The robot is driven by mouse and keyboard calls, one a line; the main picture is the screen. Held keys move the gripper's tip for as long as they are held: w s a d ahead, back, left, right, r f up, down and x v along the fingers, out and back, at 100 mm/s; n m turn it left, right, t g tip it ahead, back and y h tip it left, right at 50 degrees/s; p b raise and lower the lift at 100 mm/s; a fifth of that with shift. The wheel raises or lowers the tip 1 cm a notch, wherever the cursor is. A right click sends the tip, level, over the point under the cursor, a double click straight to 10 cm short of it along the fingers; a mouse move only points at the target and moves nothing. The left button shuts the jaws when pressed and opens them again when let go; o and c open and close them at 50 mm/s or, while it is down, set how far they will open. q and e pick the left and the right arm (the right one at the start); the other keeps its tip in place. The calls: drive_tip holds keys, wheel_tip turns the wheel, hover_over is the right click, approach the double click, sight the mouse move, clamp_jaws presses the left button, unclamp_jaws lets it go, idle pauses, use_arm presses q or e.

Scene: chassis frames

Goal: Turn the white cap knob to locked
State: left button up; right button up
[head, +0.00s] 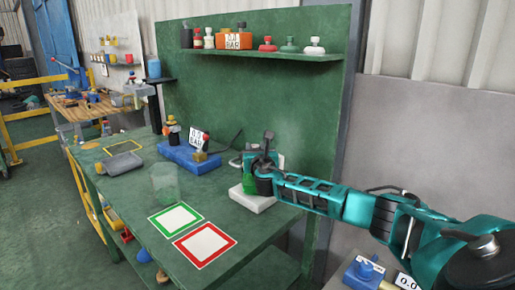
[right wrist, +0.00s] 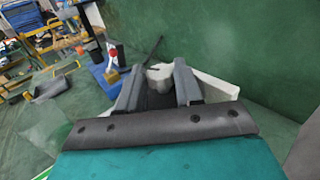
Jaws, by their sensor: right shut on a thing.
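My right gripper (head: 263,168) is over a device on a white base block (head: 252,201) near the right end of the green bench. In the right wrist view its two dark fingers (right wrist: 158,76) are closed on a pale, whitish knob (right wrist: 159,70), which I take to be the white cap knob. In the head view the gripper hides most of the knob. I cannot read any locked mark or the knob's angle. My left gripper is not in view.
A blue device with a gauge sign (head: 190,152) stands left on the bench, near a grey tray (head: 123,162). A green-framed square (head: 175,219) and red-framed square (head: 204,244) lie empty in front.

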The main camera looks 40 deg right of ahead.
drive_tip(key=shift+w+a+m+g+h, duration=0.15)
drive_tip(key=shift+m+g+h, duration=0.75)
drive_tip(key=shift+h, duration=0.15)
drive_tip(key=shift+w+a+m+g+h, duration=0.1)
drive_tip(key=shift+m+g+h, duration=0.8)
drive_tip(key=shift+h, duration=0.15)
drive_tip(key=shift+g, duration=0.3)
drive_tip(key=o, duration=1)
drive_tip(key=shift+o, duration=0.2)
drive_tip(key=v, duration=1.3)
drive_tip(key=shift+f, duration=0.2)
drive_tip(key=shift+c, duration=0.2)
